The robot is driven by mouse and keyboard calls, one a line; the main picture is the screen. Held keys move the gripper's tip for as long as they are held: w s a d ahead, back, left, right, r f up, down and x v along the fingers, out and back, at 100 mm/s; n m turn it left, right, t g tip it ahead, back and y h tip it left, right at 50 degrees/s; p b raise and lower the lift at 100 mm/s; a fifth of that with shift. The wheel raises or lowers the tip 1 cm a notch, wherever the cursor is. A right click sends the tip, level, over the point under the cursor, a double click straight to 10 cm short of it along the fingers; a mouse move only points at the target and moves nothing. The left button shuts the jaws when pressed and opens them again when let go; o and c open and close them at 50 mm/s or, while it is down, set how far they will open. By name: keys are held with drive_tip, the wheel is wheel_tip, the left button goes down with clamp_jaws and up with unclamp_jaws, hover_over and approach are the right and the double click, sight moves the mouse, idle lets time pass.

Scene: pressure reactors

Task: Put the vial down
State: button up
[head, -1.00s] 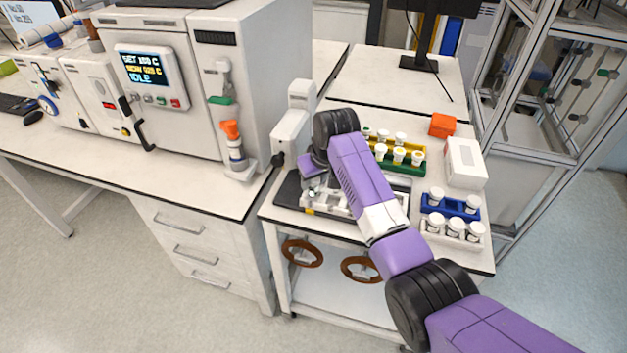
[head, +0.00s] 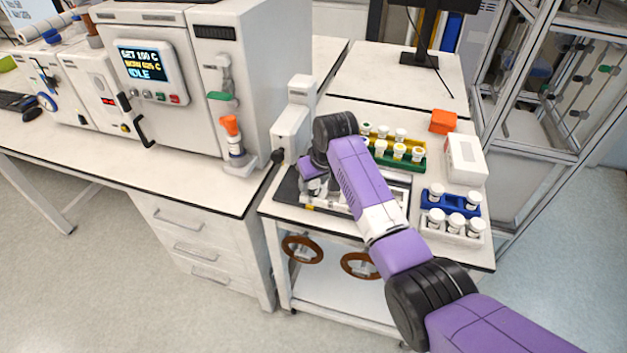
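My gripper (head: 312,190) is low over a dark plate (head: 287,196) on the white cart, at the lower end of my purple arm. The fingers are small and partly hidden by my own wrist, so I cannot tell whether they are open or shut. No vial can be made out in or under the gripper. Several white-capped vials stand in a green rack (head: 416,167), a yellow rack (head: 408,143), a blue rack (head: 431,208) and a white rack (head: 450,237) to the right of my arm.
A white box (head: 466,160) and an orange box (head: 443,121) stand at the cart's right rear. A white upright device (head: 292,130) is just behind the gripper. A large oven-like cabinet (head: 165,90) stands to the left. A glass-walled frame (head: 535,90) is at right.

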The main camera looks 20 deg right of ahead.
drive_tip(key=shift+o, duration=0.3)
drive_tip(key=shift+r, duration=0.3)
drive_tip(key=v, duration=1.2)
drive_tip(key=shift+r+b, duration=0.35)
